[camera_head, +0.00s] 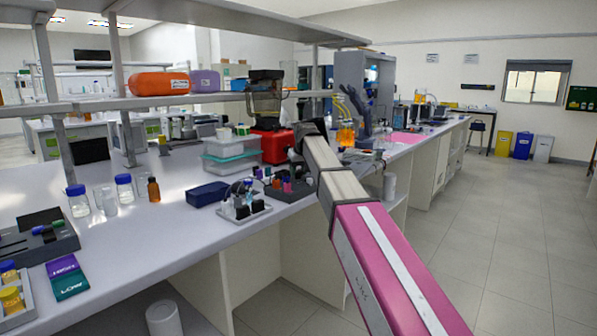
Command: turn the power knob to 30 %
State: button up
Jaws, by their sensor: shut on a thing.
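A red machine (272,147) with a dark, see-through jug (265,97) on top stands on the bench near the middle of the view. My pink and grey arm reaches in from the lower right. Its end, with my gripper (294,156), is small and partly covered by the arm, close against the right side of the red base. My gripper is shut, seemingly on the power knob there. The knob, its pointer and any scale or reading are hidden, so its setting cannot be told.
Clear lidded boxes (232,153) stand left of the red machine. A dark blue tray (207,194) and a rack with small items (243,205) are in front. A shelf (200,99) runs above the bench. The floor at right (490,240) is free.

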jog(key=shift+n, duration=0.3)
jog(key=n+g+y, duration=0.1)
jog(key=n, duration=0.2)
jog(key=shift+w+d+n, duration=0.1)
jog(key=shift+n, duration=0.3)
jog(key=n+g+y, duration=0.1)
jog(key=n, duration=0.2)
jog(key=shift+n, duration=0.3)
jog(key=n+g, duration=0.1)
jog(key=n, duration=0.3)
jog(key=shift+w+g, duration=0.15)
jog(key=shift+g, duration=0.25)
jog(key=shift+n+g, duration=0.7)
jog(key=shift+n, duration=1.2)
jog(key=o, duration=0.9)
